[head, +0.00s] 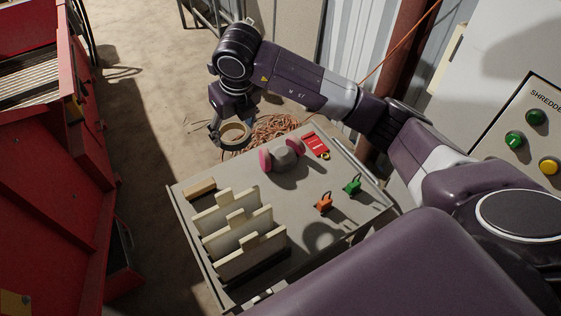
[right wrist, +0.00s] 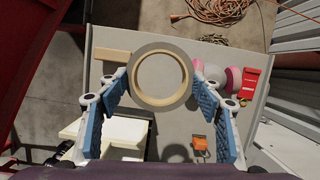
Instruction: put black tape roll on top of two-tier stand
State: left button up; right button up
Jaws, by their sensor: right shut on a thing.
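The black tape roll (head: 235,143) has a dark outer band and a beige core. It also shows in the right wrist view (right wrist: 188,76), ring face toward the camera. My right gripper (head: 232,132) is shut on it and holds it above the far left edge of the grey table. In the right wrist view the blue finger pads (right wrist: 160,92) sit on either side of the roll. A cream stand (head: 238,237) with several upright notched panels is on the table's near left; I cannot tell whether it has two tiers. My left gripper is not in view.
The grey table (head: 300,205) also carries a pink-and-grey respirator (head: 283,154), a red tag (head: 316,145), an orange padlock (head: 324,203), a green padlock (head: 353,184) and a tan block (head: 200,188). Cable (head: 272,129) lies beyond it. A red machine (head: 50,180) stands left.

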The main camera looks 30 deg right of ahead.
jog(key=m+b, duration=0.1)
jog(key=b, duration=0.8)
send_over(242, 179)
jog(key=s, duration=0.1)
notch_tip(242, 179, down, 15)
jog(key=shift+s+f, duration=0.15)
notch_tip(242, 179, down, 5)
jog(key=b, duration=0.3)
jog(key=o, duration=0.9)
